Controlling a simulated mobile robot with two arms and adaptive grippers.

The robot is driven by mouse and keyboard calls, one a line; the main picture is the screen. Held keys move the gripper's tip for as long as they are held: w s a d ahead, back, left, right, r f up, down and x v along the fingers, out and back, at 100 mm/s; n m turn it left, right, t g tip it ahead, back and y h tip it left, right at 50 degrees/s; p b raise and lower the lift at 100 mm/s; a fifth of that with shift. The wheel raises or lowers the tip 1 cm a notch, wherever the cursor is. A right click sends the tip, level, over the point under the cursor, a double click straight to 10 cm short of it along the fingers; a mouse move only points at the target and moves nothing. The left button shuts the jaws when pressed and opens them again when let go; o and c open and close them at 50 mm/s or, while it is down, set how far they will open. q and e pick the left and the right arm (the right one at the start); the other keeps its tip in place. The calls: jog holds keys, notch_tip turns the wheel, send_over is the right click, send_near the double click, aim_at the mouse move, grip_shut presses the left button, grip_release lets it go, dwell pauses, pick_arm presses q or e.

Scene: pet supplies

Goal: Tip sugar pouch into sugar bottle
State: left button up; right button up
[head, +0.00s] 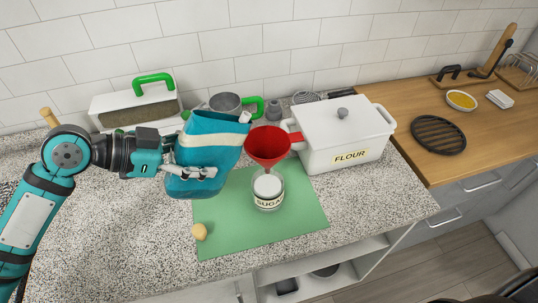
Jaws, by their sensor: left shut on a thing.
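The sugar bottle (269,199) is a clear glass jar with a label, upright on the green mat (223,228), with white contents showing. A red funnel (267,148) sits over its mouth, its handle pointing right. My left gripper (208,173) is shut on the sugar pouch (206,147), a teal pouch with a cream band. The pouch is held left of the funnel and leans slightly right, its white spout (244,117) at the top right. The spout is above and left of the funnel, apart from it. My right gripper is not in view.
A white FLOUR bin (343,138) stands close right of the funnel. Behind the pouch are a metal cup (225,102) and a green-handled box (133,106). A small yellowish ball (199,231) lies on the mat's front left. The front of the mat is clear.

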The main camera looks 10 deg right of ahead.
aim_at(195, 145)
pick_arm(q)
jog(key=shift+r+t+h+b, duration=0.3)
jog(key=shift+r+h+b, duration=0.35)
jog(key=shift+h+b, duration=1.3)
jog(key=shift+r+t+h+b, duration=0.3)
jog(key=shift+r+h+b, duration=0.35)
jog(key=shift+b, duration=2.5)
jog(key=shift+r+b, duration=0.1)
jog(key=shift+b, duration=0.2)
jog(key=shift+r+h, duration=0.25)
jog(key=shift+h, duration=0.05)
